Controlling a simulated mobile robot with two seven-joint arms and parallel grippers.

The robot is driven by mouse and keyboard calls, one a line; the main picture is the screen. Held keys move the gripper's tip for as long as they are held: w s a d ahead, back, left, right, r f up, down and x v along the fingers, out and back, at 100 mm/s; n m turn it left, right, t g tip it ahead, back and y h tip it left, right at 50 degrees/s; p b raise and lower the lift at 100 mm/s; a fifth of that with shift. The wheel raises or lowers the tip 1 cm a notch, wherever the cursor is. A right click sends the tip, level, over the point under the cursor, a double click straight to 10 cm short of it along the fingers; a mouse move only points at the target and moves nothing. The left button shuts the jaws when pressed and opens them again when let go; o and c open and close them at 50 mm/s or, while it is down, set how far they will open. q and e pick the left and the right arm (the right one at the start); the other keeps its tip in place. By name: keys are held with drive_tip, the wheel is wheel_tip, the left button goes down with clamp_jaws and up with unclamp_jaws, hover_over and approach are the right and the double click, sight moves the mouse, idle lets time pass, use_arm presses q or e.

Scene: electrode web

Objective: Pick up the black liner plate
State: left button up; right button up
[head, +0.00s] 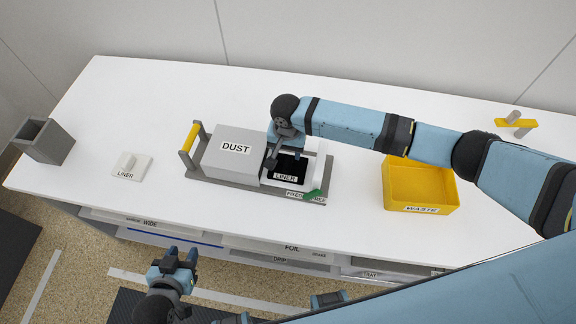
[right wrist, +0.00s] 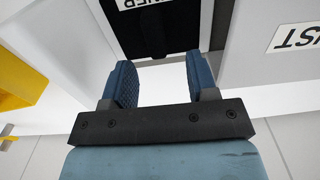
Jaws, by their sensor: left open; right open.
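The black liner plate (head: 290,162) lies in the recess at the right part of a grey fixture, with a white LINER label at its front. In the right wrist view the black plate (right wrist: 165,28) is at the top, beyond my fingertips. My right gripper (head: 272,158) is over the back left part of the plate, partly covering it; it is open and empty in the right wrist view (right wrist: 161,75). I cannot tell whether the fingers touch the plate. My left gripper (head: 181,255) is open and empty, in front of the table's front edge.
A grey DUST box (head: 235,165) stands directly left of the plate on the fixture, with a yellow handle (head: 190,138). A yellow WASTE bin (head: 420,186) stands right.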

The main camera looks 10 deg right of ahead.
sight(288, 162)
drive_tip(key=shift+s+f+p, duration=0.2)
drive_tip(key=shift+s+f, duration=0.05)
drive_tip(key=shift+f, duration=1.15)
drive_tip(key=shift+s+f+p, duration=0.2)
drive_tip(key=shift+f, duration=1.15)
clamp_jaws()
